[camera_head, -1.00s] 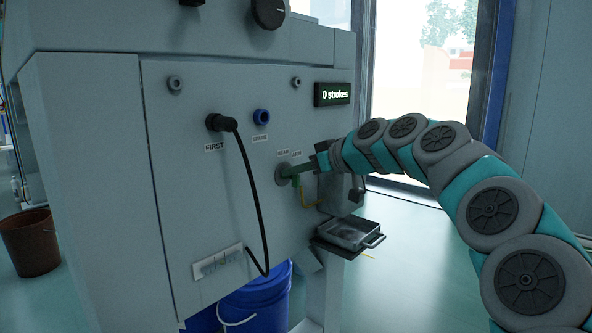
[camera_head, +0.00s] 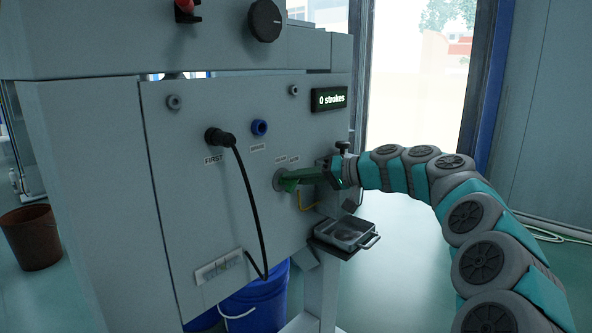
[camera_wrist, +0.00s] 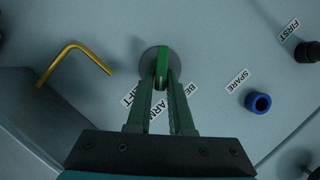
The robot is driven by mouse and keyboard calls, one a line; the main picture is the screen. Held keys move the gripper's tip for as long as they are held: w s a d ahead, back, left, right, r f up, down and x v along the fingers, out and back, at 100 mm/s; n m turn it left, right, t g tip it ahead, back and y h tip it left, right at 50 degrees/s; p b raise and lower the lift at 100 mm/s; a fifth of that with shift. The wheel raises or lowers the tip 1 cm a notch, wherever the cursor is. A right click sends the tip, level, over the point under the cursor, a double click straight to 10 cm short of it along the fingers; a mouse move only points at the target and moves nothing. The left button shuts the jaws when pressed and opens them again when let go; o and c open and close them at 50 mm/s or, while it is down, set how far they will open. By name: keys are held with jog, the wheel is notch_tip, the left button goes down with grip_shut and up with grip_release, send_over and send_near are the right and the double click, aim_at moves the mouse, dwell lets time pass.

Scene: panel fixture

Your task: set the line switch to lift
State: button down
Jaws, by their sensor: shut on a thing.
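The line switch is a green handle (camera_wrist: 161,62) on a round grey disc (camera_wrist: 150,58) on the panel. In the wrist view my gripper (camera_wrist: 162,88) is shut on the handle, one finger on each side. Tags around the disc are partly hidden by the fingers; one ends in "IFT", lower left of the disc, and another reads "ARM". In the head view the disc (camera_head: 279,180) and my gripper (camera_head: 298,178) are at the panel's right part. The handle is hard to tell from the green fingers there.
A yellow bent rod (camera_wrist: 74,58) sits near the switch. A blue socket (camera_head: 259,128) and a black plug with cable (camera_head: 218,137) are to the left. A metal tray (camera_head: 345,233) stands below my gripper. The display (camera_head: 328,100) reads "0 strokes".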

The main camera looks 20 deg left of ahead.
jog(key=m+p, duration=0.1)
jog(key=m+g+y+p, duration=0.1)
jog(key=m, duration=0.1)
jog(key=shift+w+d+f+m, duration=0.1)
jog(key=shift+w+f+m, duration=0.1)
jog(key=shift+f+m, duration=0.1)
jog(key=shift+f+m+y+p, duration=0.2)
jog(key=shift+m+y+p, duration=0.15)
jog(key=shift+m, duration=0.35)
jog(key=shift+f+m+y+p, duration=0.2)
jog(key=shift+m+y, duration=0.25)
jog(key=shift+m, duration=0.25)
jog(key=c, duration=0.9)
grip_release()
jog(key=d+b, duration=0.1)
jog(key=d, duration=0.6)
jog(key=shift+d, duration=0.4)
